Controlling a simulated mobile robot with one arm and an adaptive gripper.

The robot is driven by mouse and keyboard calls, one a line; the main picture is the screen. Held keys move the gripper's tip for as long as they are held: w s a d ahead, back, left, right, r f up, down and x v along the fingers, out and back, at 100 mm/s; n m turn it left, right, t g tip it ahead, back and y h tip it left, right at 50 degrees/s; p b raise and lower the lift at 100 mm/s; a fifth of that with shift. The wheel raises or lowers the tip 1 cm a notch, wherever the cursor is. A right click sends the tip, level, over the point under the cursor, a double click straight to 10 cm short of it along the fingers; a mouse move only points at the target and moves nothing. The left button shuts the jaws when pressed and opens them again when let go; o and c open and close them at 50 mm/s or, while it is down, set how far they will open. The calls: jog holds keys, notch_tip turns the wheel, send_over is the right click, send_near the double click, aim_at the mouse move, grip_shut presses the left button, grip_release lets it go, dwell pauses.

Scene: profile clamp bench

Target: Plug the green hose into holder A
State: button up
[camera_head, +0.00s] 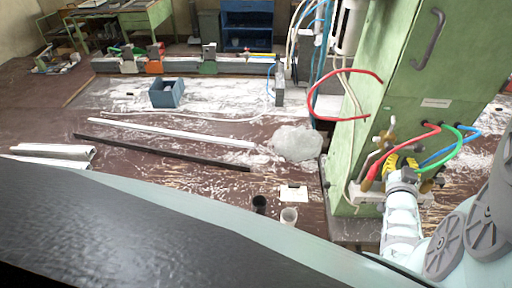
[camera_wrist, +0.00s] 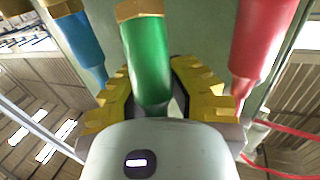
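The green hose (camera_head: 459,147) arcs out from the front of the green cabinet and back down beside my gripper (camera_head: 402,164). In the wrist view its green end (camera_wrist: 146,60), with a brass collar, lies between the two yellow fingers of my gripper (camera_wrist: 150,85). The fingers sit close on either side of it; whether both press on it I cannot tell. The red hose (camera_head: 402,145) ends left of my gripper and shows on the right in the wrist view (camera_wrist: 260,45). The blue hose (camera_head: 450,146) is to the right, and on the left in the wrist view (camera_wrist: 82,42). No holder marked A is readable.
The green cabinet (camera_head: 408,75) with its handle stands just behind my gripper. A brass fitting (camera_head: 386,135) sticks out from its front.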

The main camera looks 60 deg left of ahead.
jog(key=shift+o, duration=1.3)
